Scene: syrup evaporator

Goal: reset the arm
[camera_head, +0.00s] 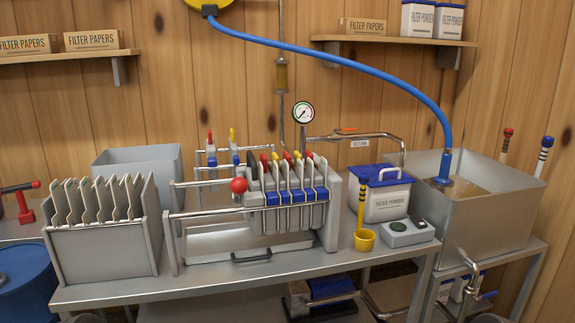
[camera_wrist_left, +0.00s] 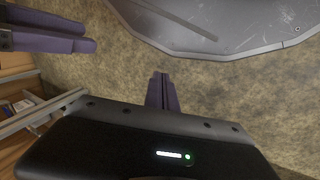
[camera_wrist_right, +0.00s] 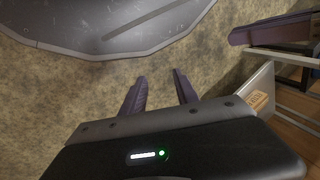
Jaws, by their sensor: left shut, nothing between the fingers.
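My left gripper (camera_wrist_left: 161,92) shows in the left wrist view. Its two purple fingers are together with nothing between them. My right gripper (camera_wrist_right: 160,92) shows in the right wrist view. Its two fingers stand apart, and the gap between them is empty. Both grippers are over a mottled tan floor (camera_wrist_left: 230,95), which also shows in the right wrist view (camera_wrist_right: 60,100), clear of any object. Neither gripper can be made out in the head view.
The steel bench (camera_head: 290,268) carries a filter press (camera_head: 290,200), a rack of plates (camera_head: 105,235), a filter powder tub (camera_head: 388,200) and a yellow cup (camera_head: 364,240). A steel tank (camera_head: 480,225) with a blue hose (camera_head: 340,58) stands right. A blue drum (camera_head: 25,285) stands left.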

